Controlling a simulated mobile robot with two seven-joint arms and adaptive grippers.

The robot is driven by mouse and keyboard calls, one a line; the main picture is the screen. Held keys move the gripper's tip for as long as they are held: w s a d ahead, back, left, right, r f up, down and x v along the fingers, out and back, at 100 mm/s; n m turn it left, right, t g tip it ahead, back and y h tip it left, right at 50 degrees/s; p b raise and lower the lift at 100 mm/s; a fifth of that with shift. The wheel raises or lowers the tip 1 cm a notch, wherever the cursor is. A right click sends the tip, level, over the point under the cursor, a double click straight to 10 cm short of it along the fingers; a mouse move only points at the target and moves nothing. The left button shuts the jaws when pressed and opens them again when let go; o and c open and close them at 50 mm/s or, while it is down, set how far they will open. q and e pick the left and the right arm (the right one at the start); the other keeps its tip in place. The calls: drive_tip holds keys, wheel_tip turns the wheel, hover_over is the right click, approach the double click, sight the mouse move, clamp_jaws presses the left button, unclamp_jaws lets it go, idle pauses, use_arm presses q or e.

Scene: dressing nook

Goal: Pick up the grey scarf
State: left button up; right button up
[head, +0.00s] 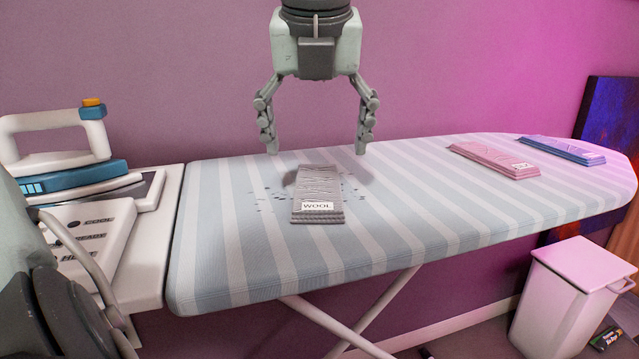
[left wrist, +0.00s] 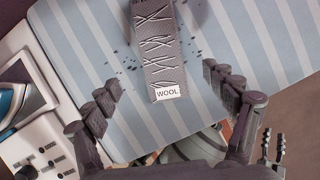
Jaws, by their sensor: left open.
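The grey scarf (head: 318,190) lies folded flat on the striped ironing board (head: 235,255), its white WOOL label towards me. It also shows in the left wrist view (left wrist: 158,45), its far end cut off by the frame. My left gripper (head: 315,150) is open and empty above the board, pointing down over the scarf's far part, fingers wide apart and not touching it. In the left wrist view its fingers (left wrist: 163,80) spread either side of the scarf. What looks like my right gripper (left wrist: 273,150) shows small at the lower right there; its jaws are unclear.
A folded pink cloth (head: 495,158) and a folded blue cloth (head: 562,150) lie at the board's right. An iron (head: 60,150) stands on the white unit at the left. Dark specks surround the scarf. A white bin (head: 570,290) stands below right.

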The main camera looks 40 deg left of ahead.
sight(317, 186)
use_arm(q)
drive_tip(key=x, duration=0.7)
drive_tip(key=shift+w+a, duration=0.15)
drive_tip(key=shift+w, duration=0.05)
drive_tip(key=c, duration=1.2)
